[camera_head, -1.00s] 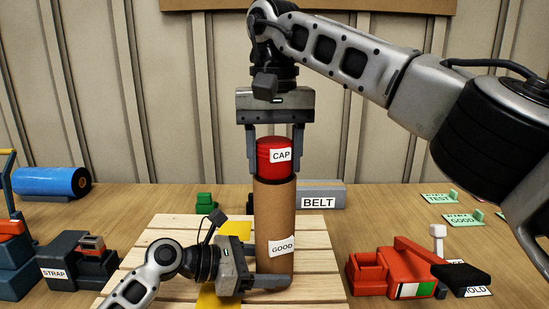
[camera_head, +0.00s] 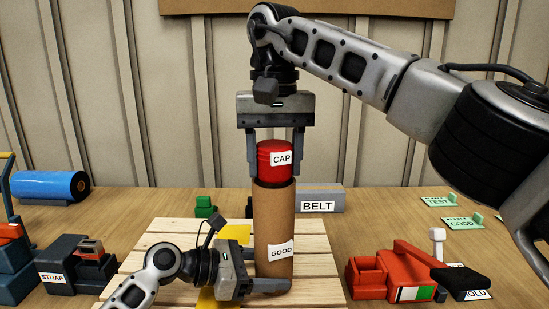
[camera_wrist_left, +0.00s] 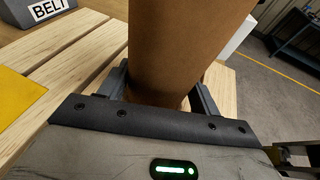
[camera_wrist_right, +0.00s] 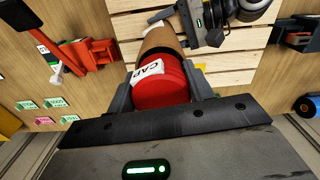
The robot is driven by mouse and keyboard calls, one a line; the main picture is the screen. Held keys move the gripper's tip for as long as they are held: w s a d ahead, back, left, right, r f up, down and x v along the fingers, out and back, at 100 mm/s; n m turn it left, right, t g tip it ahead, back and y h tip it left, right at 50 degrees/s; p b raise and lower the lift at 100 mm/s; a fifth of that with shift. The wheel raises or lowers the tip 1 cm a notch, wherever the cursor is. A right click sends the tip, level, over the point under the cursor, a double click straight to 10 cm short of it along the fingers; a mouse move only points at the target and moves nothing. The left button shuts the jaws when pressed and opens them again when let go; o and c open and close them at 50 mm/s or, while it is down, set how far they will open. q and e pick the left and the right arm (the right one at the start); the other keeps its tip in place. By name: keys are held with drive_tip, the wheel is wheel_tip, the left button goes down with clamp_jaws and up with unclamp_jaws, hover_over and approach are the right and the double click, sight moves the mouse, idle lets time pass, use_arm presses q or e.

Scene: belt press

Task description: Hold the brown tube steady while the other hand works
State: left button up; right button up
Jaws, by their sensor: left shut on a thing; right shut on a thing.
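The brown tube (camera_head: 274,218) stands upright on the slatted wooden pallet (camera_head: 150,238), with a GOOD label near its lower end. My left gripper (camera_head: 270,279) is shut around the tube's lower part; the left wrist view shows the tube (camera_wrist_left: 180,45) between its fingers. The red cap (camera_head: 272,162), labelled CAP, sits upright at the tube's top. My right gripper (camera_head: 275,150) is above, pointing down, shut on the cap. In the right wrist view the cap (camera_wrist_right: 160,85) lies between the fingers, in line with the tube. How deep the cap sits inside is hidden.
A grey BELT block (camera_head: 320,200) and a green block (camera_head: 204,206) are behind the pallet. A red tool (camera_head: 395,272) lies right of it. A STRAP box (camera_head: 75,266) and a blue roll (camera_head: 48,186) stand left. Green tags (camera_head: 463,223) lie at the right.

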drive_tip(key=shift+f, duration=0.55)
idle(0.5)
drive_tip(key=shift+r, duration=0.15)
drive_tip(key=shift+r, duration=0.3)
drive_tip(key=shift+r, duration=0.15)
idle(0.4)
drive_tip(key=shift+s+r, duration=0.1)
drive_tip(key=shift+r, duration=0.15)
drive_tip(key=shift+f, duration=0.65)
idle(1.5)
drive_tip(key=shift+r, duration=0.4)
drive_tip(key=shift+f, duration=0.6)
idle(1.1)
drive_tip(key=shift+r, duration=0.15)
